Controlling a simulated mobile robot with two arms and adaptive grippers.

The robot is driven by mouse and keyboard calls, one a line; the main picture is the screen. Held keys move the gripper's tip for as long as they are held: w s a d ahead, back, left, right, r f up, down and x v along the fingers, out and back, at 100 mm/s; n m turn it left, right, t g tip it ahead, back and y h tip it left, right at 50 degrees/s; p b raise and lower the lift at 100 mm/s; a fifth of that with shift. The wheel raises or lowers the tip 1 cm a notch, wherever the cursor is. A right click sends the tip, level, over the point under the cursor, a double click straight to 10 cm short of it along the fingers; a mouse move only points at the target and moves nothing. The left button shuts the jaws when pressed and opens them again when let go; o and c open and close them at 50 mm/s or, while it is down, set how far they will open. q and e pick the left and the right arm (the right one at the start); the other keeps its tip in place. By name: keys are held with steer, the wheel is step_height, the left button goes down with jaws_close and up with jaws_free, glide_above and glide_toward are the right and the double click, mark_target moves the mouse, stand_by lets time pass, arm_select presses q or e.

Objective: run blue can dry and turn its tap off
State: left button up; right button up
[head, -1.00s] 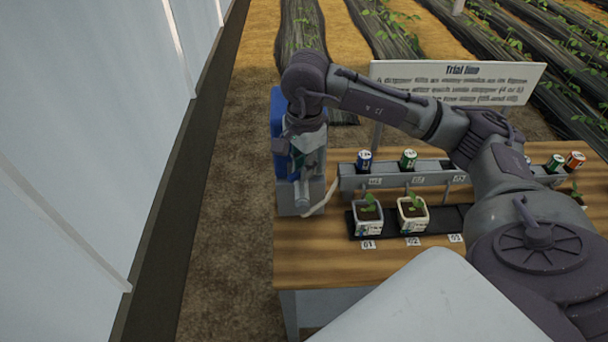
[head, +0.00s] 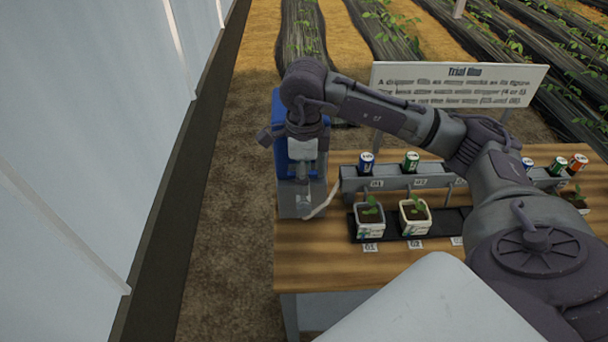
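A large blue can (head: 280,112) stands at the left end of the wooden bench, on a grey stand (head: 288,202). A pale hose (head: 322,204) runs from the stand's area toward the rail. My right gripper (head: 303,172) is in front of the blue can, pointing down. My wrist covers much of the can. The tap is not clearly visible behind the gripper, and I cannot tell whether the fingers touch it or are open. My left gripper is out of view. A small blue-labelled can (head: 366,163) also stands on the grey rail.
The grey rail (head: 395,181) carries several small cans, including a green one (head: 411,162). Two potted seedlings (head: 370,219) (head: 414,217) stand on a black strip below it. A white sign (head: 460,84) stands behind. The bench's front left (head: 310,258) is clear.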

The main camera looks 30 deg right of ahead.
steer(key=shift+s+a+f, duration=0.2)
steer(key=shift+f, duration=0.25)
steer(key=r+p, duration=0.2)
steer(key=r, duration=0.1)
steer(key=r+p, duration=0.2)
steer(key=r, duration=0.2)
steer(key=w+r+p, duration=0.1)
steer(key=r+p, duration=0.1)
steer(key=r, duration=0.1)
steer(key=shift+d+r, duration=0.2)
steer(key=shift+s+f, duration=0.1)
